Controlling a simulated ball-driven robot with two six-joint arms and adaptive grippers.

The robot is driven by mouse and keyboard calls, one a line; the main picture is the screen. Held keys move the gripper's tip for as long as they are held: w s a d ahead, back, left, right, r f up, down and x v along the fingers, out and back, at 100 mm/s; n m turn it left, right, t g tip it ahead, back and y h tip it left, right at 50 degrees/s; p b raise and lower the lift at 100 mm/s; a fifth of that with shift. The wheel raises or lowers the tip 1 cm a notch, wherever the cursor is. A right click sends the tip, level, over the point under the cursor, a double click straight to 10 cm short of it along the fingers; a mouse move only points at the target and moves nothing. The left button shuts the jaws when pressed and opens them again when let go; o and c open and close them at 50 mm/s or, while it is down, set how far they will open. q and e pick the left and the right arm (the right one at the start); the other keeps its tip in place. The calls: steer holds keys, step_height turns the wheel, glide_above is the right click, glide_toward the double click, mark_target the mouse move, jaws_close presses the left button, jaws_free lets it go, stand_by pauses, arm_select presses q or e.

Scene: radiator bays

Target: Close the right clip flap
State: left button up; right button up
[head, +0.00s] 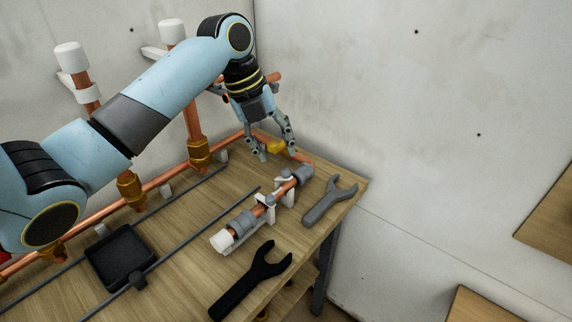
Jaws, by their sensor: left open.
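My left gripper (277,154) points down with its fingers apart and empty, above the back right part of the workbench. A copper pipe piece (258,212) with grey sleeves and a white end lies on the bench in front of it, apart from the fingers. Two white clips, a nearer one (270,213) and a farther one (287,188), stand around this pipe. More white clip parts are on the wall by the upright pipes, at the left pipe (88,95) and the middle pipe (153,53). I cannot tell which flap is the right one or its state. My right gripper is out of view.
A grey wrench (329,202) and a black wrench (250,284) lie on the wooden bench (190,275). A black tray (120,257) sits at left near thin grey rods. Upright copper pipes stand behind my arm.

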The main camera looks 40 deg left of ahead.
mark_target(284, 170)
arm_select(q)
steer(key=x, duration=0.6)
jaws_close()
